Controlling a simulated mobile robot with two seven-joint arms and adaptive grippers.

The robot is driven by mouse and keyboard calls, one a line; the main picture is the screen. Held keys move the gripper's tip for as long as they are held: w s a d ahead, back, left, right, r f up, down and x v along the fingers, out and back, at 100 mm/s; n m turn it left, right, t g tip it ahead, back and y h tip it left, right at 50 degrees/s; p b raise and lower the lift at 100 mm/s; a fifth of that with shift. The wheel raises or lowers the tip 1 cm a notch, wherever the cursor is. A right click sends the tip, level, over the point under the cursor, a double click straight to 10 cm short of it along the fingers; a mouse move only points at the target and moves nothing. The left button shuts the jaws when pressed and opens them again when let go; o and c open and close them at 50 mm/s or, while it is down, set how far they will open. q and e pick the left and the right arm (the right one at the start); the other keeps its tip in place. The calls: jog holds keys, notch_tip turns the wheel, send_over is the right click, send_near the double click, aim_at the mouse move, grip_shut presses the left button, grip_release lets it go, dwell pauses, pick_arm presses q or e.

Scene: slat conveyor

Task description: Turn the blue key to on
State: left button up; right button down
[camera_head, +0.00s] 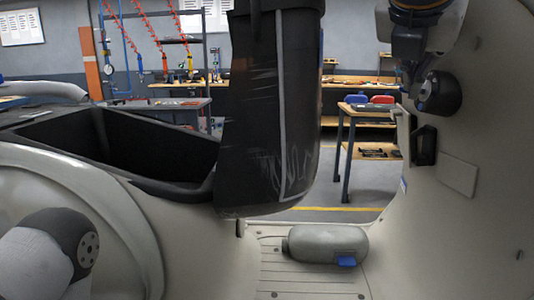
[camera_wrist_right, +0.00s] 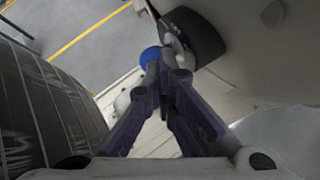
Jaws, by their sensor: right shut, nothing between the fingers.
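The black round lock (camera_head: 438,93) sits on the inner face of the pale front panel at the right. It also shows in the right wrist view (camera_wrist_right: 194,34), with a silvery front. A round blue piece (camera_wrist_right: 150,56), which looks like the blue key's head, shows just left of it, near my fingertips. I cannot tell its turn position, and in the head view I cannot make it out. My right gripper (camera_head: 411,78) points down beside the lock; in its wrist view (camera_wrist_right: 172,72) the fingertips are together and empty. My left gripper is not in view.
A grey capsule (camera_head: 325,243) with a blue tab (camera_head: 346,261) lies on the ribbed footboard (camera_head: 285,280). A black open bin (camera_head: 150,145) is at the left. A workbench (camera_head: 360,110) stands behind. A dark upright shape fills the middle of the head view.

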jog(key=shift+w+f, duration=0.15)
jog(key=shift+f, duration=0.25)
jog(key=shift+r, duration=0.1)
jog(key=v, duration=0.8)
jog(key=shift+r, duration=0.6)
jog(key=shift+d, duration=0.1)
